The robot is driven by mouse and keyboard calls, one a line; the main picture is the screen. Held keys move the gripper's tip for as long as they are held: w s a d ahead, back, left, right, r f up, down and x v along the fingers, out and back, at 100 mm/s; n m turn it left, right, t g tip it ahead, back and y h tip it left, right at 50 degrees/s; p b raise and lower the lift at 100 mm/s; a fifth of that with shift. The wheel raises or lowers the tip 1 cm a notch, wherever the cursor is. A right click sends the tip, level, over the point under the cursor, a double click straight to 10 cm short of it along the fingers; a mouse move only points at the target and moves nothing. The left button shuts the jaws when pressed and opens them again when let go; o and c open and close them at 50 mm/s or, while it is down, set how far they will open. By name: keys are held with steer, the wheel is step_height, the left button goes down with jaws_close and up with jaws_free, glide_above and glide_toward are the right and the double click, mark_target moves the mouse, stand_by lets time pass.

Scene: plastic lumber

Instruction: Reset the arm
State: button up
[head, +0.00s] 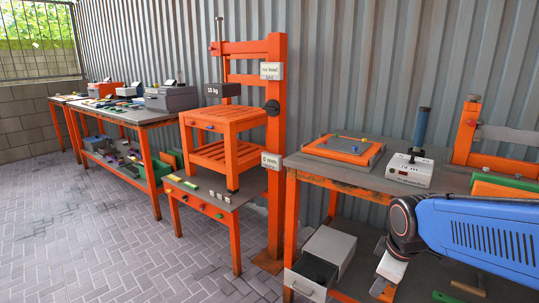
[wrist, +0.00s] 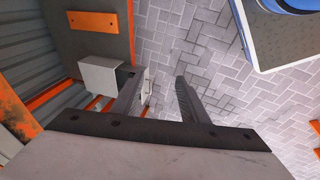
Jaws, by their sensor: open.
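My gripper (wrist: 158,98) shows in the wrist view with its two dark fingers apart and nothing between them. It hangs over the grey paved floor, with a white drawer box near the left finger. In the head view my blue arm comes in from the right, in front of the right-hand bench.
The right-hand bench (head: 375,179) carries an orange-framed board (head: 343,149) and a white device (head: 405,170). An open drawer (head: 312,275) sticks out below. An orange press stand (head: 276,130) and a long cluttered bench (head: 143,117) stand left. The paved floor (head: 100,240) is clear at front left.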

steer(key=s+r+m+t, duration=0.1)
steer(key=s+r+m, duration=0.3)
steer(key=s+m, duration=0.6)
steer(key=shift+s+d, duration=0.45)
steer(key=shift+s, duration=0.8)
